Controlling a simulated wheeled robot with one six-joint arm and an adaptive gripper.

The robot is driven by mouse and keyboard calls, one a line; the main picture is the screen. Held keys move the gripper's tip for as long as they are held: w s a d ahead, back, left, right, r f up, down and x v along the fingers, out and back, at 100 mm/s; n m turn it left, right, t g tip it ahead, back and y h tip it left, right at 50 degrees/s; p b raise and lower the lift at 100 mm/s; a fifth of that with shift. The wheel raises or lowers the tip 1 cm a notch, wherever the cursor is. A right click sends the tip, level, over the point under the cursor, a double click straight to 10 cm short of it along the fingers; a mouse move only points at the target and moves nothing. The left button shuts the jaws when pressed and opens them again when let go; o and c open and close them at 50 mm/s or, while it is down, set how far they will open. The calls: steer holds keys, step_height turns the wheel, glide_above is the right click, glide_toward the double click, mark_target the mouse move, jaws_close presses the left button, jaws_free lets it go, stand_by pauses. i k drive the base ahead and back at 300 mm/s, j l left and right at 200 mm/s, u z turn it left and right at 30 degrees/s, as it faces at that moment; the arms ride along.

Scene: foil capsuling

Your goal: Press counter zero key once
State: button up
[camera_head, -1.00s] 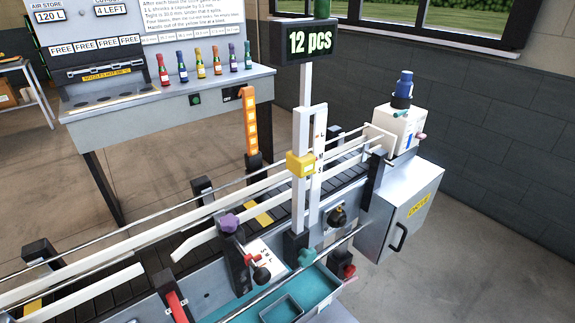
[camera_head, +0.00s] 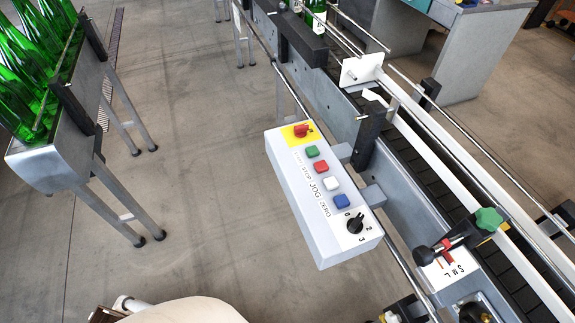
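A white control box (camera_head: 322,225) hangs beside the conveyor in the middle of the view. On its top is a row of keys: green (camera_head: 312,152), red (camera_head: 321,167), white (camera_head: 331,184) and blue (camera_head: 341,201). The lettering beside the row is small; JOG and ZERO can be read, with ZERO beside the blue key. The counter display is not in the current view. My gripper is not in view, and nothing touches the keys.
A red knob on a yellow plate (camera_head: 301,130) and a black rotary selector (camera_head: 355,223) flank the keys. The conveyor (camera_head: 430,155) runs along the right. Green bottles (camera_head: 20,95) stand on a line at left. Open floor (camera_head: 205,190) lies between.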

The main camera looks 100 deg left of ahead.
mark_target(341, 201)
steer(key=u, duration=2.05)
